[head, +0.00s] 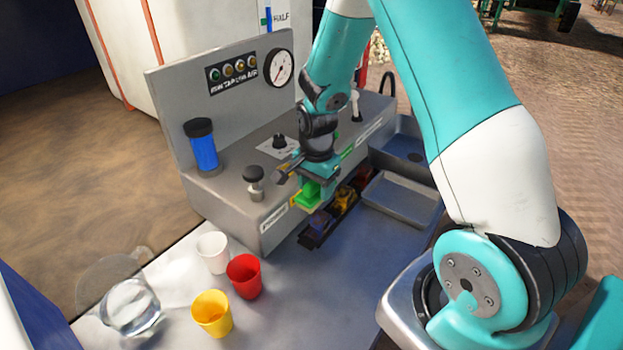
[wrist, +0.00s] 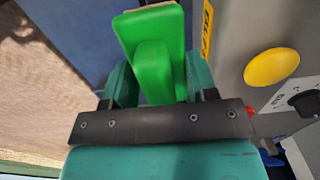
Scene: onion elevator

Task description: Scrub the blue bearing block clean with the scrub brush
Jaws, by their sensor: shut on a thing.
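The green scrub brush (head: 309,194) is in my gripper (head: 318,184), with its green block and handle showing between the jaws. In the wrist view the brush (wrist: 152,35) sits between the two teal fingers of my gripper (wrist: 158,80). A thin pale edge shows at its far end; the bristles are mostly hidden. The blue bearing block (head: 320,221) looks dark blue-purple and sits at the near end of a black rack. The brush is just above and left of it in the head view; I cannot tell if they touch. Its surface is too small to judge.
The black rack (head: 308,241) also holds a yellow block (head: 346,199) and a reddish block (head: 364,177). A grey control bench (head: 230,190) stands close behind. A grey tray (head: 402,199) is at right. White (head: 212,252), red (head: 244,276) and yellow (head: 212,313) cups stand in front.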

